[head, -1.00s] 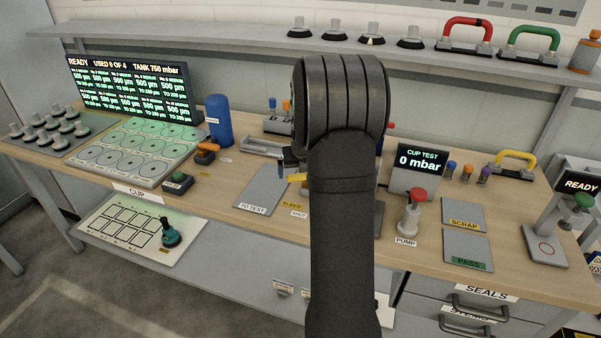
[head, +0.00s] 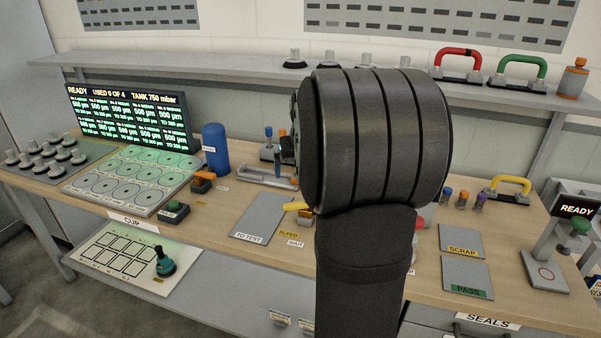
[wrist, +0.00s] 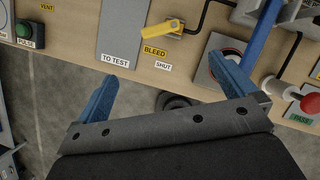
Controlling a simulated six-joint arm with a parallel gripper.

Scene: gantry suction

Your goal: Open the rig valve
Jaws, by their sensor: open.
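A small yellow lever (wrist: 172,27), which I take to be the rig valve, sits on the bench by the BLEED label (wrist: 154,50) and the SHUT label (wrist: 163,66). It lies roughly sideways, with a black hose near its right side. In the head view the yellow lever (head: 296,206) shows just left of my arm. My gripper (wrist: 165,88) is open and empty, its two blue fingers wide apart over the bench's front edge. The lever lies beyond the fingertips, within the span between them, and nothing touches it.
The grey TO TEST plate (head: 258,216) lies left of the lever. A red-knobbed pump (wrist: 300,98) and a round pad (wrist: 222,68) are near the right finger. A blue bar (wrist: 262,45) rises at the right. A blue tank (head: 215,150) stands further left.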

